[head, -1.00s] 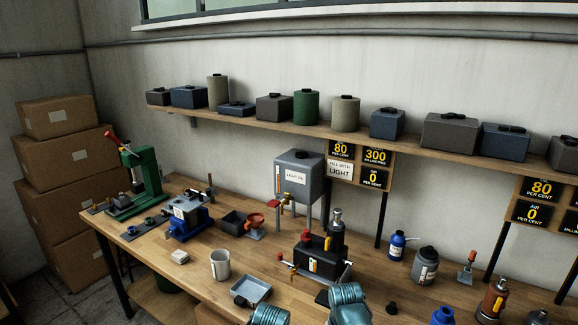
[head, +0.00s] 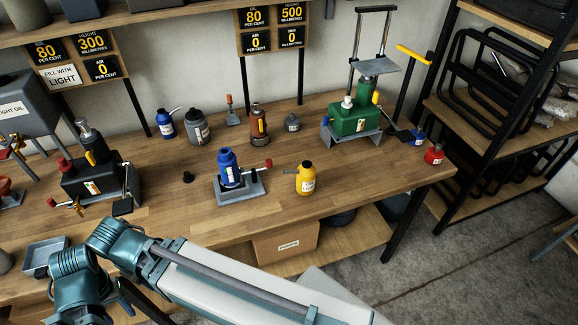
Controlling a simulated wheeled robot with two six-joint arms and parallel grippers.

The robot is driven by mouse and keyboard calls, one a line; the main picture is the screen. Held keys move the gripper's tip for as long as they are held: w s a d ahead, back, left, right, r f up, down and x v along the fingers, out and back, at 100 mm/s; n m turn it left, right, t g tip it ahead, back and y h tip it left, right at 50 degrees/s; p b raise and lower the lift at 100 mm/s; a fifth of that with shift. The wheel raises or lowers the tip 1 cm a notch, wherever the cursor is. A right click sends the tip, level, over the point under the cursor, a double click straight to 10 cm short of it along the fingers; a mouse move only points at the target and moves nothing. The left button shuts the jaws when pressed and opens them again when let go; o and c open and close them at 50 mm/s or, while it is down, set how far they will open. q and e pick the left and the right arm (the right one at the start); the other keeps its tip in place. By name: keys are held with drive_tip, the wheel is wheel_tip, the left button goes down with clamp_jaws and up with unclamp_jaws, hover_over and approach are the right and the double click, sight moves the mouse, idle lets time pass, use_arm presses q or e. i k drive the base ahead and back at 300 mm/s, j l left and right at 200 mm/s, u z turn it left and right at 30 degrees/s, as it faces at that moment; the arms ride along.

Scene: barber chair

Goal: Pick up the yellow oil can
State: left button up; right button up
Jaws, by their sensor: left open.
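The yellow oil can (head: 306,180) stands upright on the wooden workbench (head: 370,190), near its front edge and right of the middle. It has a pale label and a dark spout pointing left. My left arm fills the lower left and bottom of the view. My left gripper (head: 139,300) shows only as a dark part low in the picture, largely hidden by the arm. It is open, with nothing seen in it, and well apart from the can, to its lower left. My right gripper is not in view.
A blue bottle on a grey stand (head: 240,187) is just left of the can. A green press (head: 355,118) stands behind it to the right. Several bottles line the back. A black shelving rack (head: 500,110) stands at right. Bare bench lies right of the can.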

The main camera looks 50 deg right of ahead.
sight(306, 172)
drive_tip(key=z, duration=1.85)
